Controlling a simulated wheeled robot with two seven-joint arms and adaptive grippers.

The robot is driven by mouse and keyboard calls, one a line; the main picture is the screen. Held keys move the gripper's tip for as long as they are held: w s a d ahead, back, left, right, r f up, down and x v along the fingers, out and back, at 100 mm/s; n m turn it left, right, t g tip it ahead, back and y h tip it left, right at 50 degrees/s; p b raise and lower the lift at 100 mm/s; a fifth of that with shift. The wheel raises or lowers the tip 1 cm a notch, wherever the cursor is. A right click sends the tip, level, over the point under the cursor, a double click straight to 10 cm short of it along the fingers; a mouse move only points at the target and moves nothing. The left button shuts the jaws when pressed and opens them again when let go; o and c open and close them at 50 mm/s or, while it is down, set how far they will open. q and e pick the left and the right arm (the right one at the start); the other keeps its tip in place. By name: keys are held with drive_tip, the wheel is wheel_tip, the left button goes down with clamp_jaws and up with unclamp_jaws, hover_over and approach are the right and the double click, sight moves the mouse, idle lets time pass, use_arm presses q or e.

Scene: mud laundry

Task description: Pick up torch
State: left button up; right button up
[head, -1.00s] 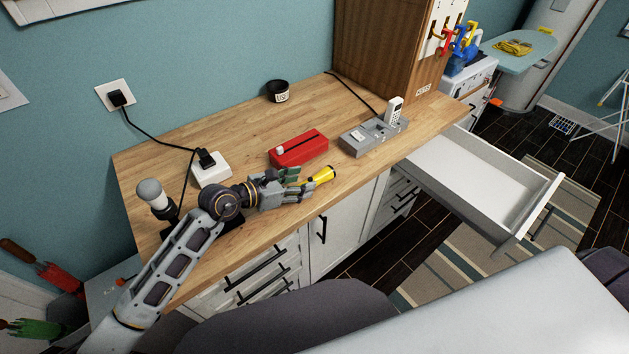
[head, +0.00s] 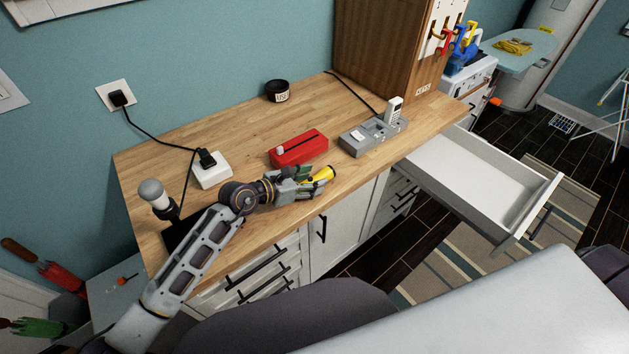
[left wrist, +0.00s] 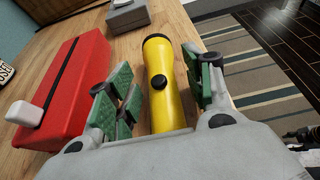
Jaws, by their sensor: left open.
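The torch (left wrist: 163,85) is yellow with a black button and lies on the wooden worktop near its front edge. In the head view only its front end (head: 325,173) shows clearly past my fingers. My left gripper (head: 308,181) is open, low over the worktop, with its fingers on either side of the torch. In the left wrist view the green-padded fingers of this gripper (left wrist: 160,95) flank the torch; the gripper's body hides the torch's near end. I cannot tell whether the fingers touch it. My right gripper is not in view.
A red box with a white knob (head: 299,148) lies close behind the torch. A grey phone base (head: 365,138) stands further right. A white adapter (head: 212,170) and a black jar (head: 277,91) are on the worktop. An open white drawer (head: 470,175) juts out at the right.

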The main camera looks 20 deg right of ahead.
use_arm(q)
drive_tip(key=shift+c, duration=0.2)
drive_tip(key=c, duration=0.9)
clamp_jaws()
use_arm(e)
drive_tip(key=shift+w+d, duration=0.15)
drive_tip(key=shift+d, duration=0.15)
use_arm(q)
drive_tip(key=shift+r, duration=0.15)
wheel_tip(320, 180, up, 14)
drive_tip(key=r, duration=0.1)
wheel_tip(320, 180, up, 12)
drive_tip(key=b, duration=0.2)
hover_over(310, 178)
drive_tip(key=shift+r, duration=0.35)
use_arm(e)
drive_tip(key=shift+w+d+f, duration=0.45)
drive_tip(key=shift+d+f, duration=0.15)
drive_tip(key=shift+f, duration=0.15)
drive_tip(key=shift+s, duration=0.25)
